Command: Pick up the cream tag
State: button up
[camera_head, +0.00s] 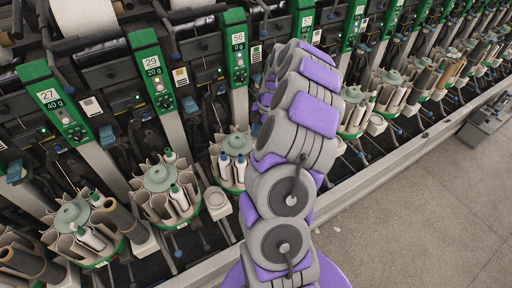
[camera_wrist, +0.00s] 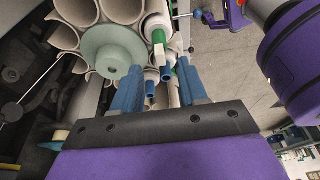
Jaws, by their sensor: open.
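Several small cream tags show on the dark machine front in the head view. One cream tag (camera_head: 91,106) is by the panel marked 27, another (camera_head: 181,77) by panel 29, and another (camera_head: 256,53) by panel 56. I cannot tell which one the task means. In the wrist view my gripper (camera_wrist: 159,66) is open, its two blue fingers apart near blue-tipped bobbins (camera_wrist: 152,85) and a pale green hub (camera_wrist: 112,50). A small cream patch (camera_wrist: 149,74) shows between the fingers; I cannot tell if it is a tag. In the head view my gripper is hidden behind my arm.
Round bobbin magazines (camera_head: 160,180) with cream tubes line the machine front. Green number panels (camera_head: 152,72) stand above them. A grey rail (camera_head: 370,180) runs along the machine's base. The grey floor (camera_head: 420,230) at the lower right is mostly clear.

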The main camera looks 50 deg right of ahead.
jog(key=x, duration=0.3)
jog(key=shift+f+b, duration=0.25)
jog(key=shift+b, duration=0.1)
jog(key=shift+c, duration=0.4)
grip_shut()
